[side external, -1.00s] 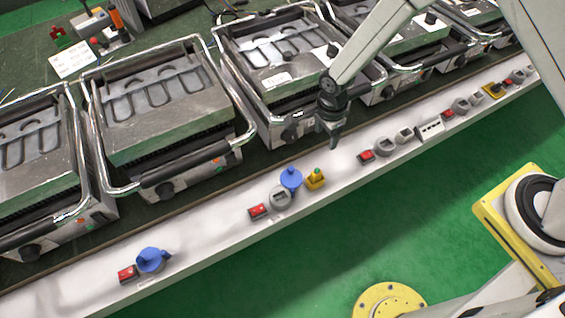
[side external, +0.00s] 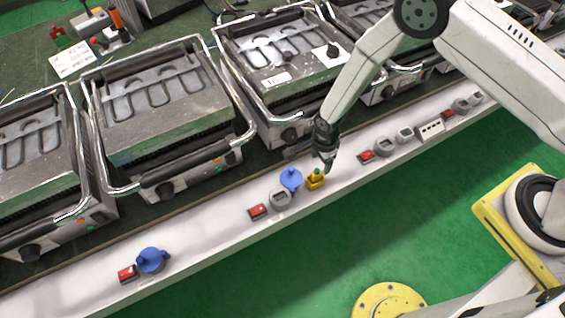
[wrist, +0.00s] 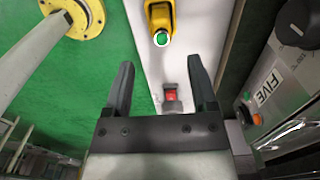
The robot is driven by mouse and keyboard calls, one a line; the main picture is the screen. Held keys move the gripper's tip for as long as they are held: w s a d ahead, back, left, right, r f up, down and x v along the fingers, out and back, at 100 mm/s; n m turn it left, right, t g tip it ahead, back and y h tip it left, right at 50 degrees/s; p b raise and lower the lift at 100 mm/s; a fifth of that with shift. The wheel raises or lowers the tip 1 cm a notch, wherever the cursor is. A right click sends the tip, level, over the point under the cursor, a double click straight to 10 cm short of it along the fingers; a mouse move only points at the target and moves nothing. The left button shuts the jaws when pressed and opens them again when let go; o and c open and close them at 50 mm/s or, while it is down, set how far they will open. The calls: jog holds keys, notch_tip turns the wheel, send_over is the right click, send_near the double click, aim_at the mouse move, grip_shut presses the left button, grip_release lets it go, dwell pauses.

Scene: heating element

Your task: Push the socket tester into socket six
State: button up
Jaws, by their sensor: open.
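The yellow socket tester (side external: 315,182) with a green tip stands on the white ledge (side external: 205,230), just right of a grey socket (side external: 280,198) whose blue lid (side external: 291,179) is up. In the wrist view the tester (wrist: 159,18) is at the top centre, beyond my fingertips. My gripper (side external: 328,160) is open and empty, above and slightly to the right of the tester. In the wrist view its two fingers (wrist: 160,80) are spread apart over the ledge. I cannot read which socket is number six.
Contact grills (side external: 160,120) line the back of the ledge; one is marked FIVE (wrist: 264,94) in the wrist view. A red switch (wrist: 171,96) shows between my fingers. Other red switches and sockets (side external: 385,147) stand along the ledge. A green floor lies in front.

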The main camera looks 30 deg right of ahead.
aim_at(317, 172)
jog(key=shift+f, duration=1.05)
jog(key=shift+w+a+f, duration=0.1)
jog(key=shift+a+f, duration=0.05)
jog(key=shift+f, duration=1.15)
jog(key=shift+w+a+f, duration=0.1)
jog(key=shift+a+f, duration=0.05)
jog(key=shift+f, duration=1.15)
grip_shut()
